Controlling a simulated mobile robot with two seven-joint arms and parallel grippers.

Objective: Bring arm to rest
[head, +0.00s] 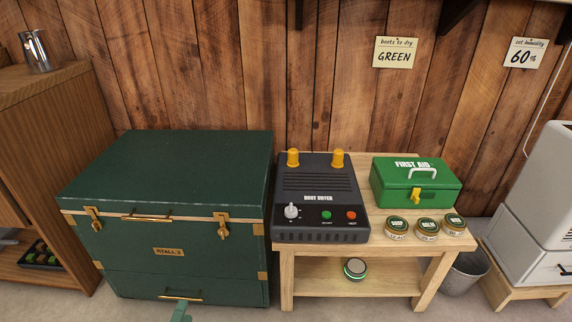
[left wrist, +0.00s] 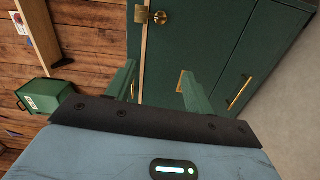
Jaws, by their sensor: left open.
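My left gripper shows in the head view only as a green fingertip (head: 180,313) at the bottom edge, in front of the green trunk (head: 185,277). In the left wrist view its two green fingers (left wrist: 160,88) stand apart with nothing between them. The trunk front (left wrist: 222,45) fills much of that view beyond the fingers, with a brass latch and a brass handle. The trunk's lid and lower drawer look shut. My right gripper is in neither view.
Right of the trunk, a wooden bench (head: 287,268) carries a boot dryer (head: 318,180), a green first aid box (head: 415,184) and three small tins. A round tin (head: 355,268) sits on its lower shelf. A metal bucket (head: 463,276) stands right of the bench, a wooden cabinet (head: 40,130) at left.

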